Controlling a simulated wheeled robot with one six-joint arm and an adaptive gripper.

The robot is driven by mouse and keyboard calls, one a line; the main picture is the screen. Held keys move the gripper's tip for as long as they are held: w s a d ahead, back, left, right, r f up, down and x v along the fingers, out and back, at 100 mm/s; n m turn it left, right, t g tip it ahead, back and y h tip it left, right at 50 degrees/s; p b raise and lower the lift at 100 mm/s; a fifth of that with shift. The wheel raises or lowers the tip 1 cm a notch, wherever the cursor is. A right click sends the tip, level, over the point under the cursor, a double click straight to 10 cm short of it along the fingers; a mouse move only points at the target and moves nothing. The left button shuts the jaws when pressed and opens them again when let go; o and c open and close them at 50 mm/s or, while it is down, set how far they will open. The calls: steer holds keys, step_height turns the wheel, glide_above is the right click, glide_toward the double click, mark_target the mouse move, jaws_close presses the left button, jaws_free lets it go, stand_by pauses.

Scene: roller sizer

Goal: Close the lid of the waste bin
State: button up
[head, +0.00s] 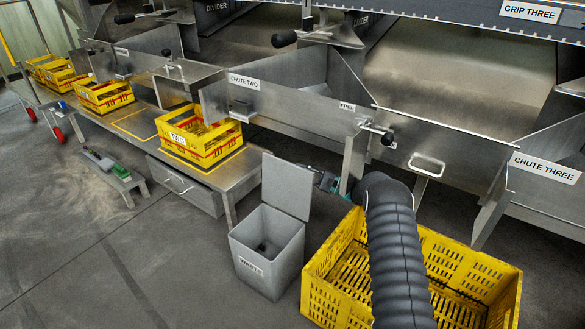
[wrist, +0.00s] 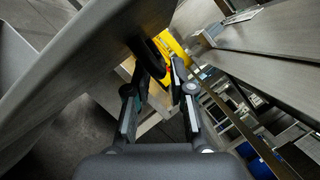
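The grey waste bin (head: 266,256), labelled WASTE, stands on the floor in front of the bench's right end. Its lid (head: 287,186) is raised, standing nearly upright at the back of the rim, and the bin's inside shows. My gripper (head: 320,180) is close to the lid's right edge, at about mid-height, pointing left; its fingertips are partly hidden there. A grey panel fills the wrist view's upper left; I cannot tell whether the fingers touch the lid.
A large yellow crate (head: 331,265) stands right of the bin, under my arm. The steel bench (head: 236,178) with a smaller yellow crate (head: 199,142) is to the left. The chute two panel (head: 273,110) lies behind and above. Floor at front left is clear.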

mark_target(292, 168)
steer(key=shift+x, duration=1.65)
jaws_close()
